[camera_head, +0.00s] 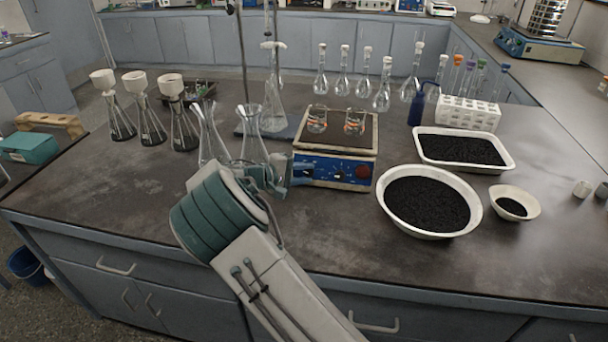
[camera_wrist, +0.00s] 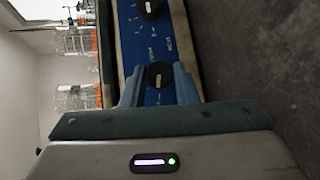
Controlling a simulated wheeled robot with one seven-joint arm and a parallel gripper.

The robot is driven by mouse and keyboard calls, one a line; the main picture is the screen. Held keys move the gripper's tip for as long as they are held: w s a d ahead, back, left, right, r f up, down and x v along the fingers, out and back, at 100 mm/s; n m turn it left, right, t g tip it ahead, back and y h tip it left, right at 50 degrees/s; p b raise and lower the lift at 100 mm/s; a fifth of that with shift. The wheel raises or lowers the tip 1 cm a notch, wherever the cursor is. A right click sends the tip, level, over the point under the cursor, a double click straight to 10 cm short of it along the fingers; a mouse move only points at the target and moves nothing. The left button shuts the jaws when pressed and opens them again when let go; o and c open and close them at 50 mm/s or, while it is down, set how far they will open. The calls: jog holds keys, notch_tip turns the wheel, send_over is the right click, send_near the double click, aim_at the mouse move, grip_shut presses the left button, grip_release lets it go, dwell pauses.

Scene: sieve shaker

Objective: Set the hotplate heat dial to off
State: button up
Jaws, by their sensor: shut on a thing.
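The hotplate (camera_head: 335,170) stands on the bench with a blue front panel and a dark top plate. Two glass beakers (camera_head: 316,121) with orange markings stand on it. My gripper (camera_head: 305,173) is at the left part of the panel. In the wrist view, my gripper's two blue fingers (camera_wrist: 159,84) are closed around a dark round dial (camera_wrist: 159,75) with a white mark. A second dial (camera_wrist: 150,8) sits further along the blue panel, free of the gripper. The held dial is hidden by the gripper in the head view. Its scale lettering is too small to read.
Two clear conical flasks (camera_head: 252,135) stand close to my wrist, left of the hotplate. A white bowl of black granules (camera_head: 385,190) and a white tray (camera_head: 510,166) stand to the right. The front of the bench is clear.

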dwell(0.3)
jog(key=o, duration=1)
jog(key=v, duration=1.4)
jog(key=shift+f, duration=0.1)
